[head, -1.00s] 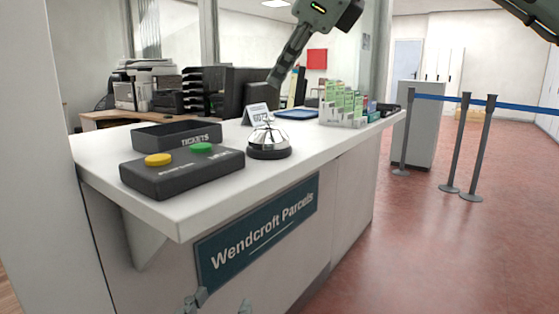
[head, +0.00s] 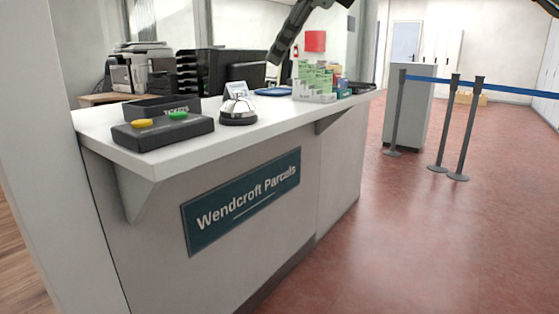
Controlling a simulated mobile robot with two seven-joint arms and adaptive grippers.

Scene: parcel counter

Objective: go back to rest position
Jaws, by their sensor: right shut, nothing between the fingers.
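My right gripper (head: 279,56) hangs in from the top of the head view, its dark fingers together and pointing down left. My left gripper is not in view.
Belt posts (head: 445,125) and a grey cabinet (head: 412,105) stand right. The red floor (head: 440,240) in front is clear.

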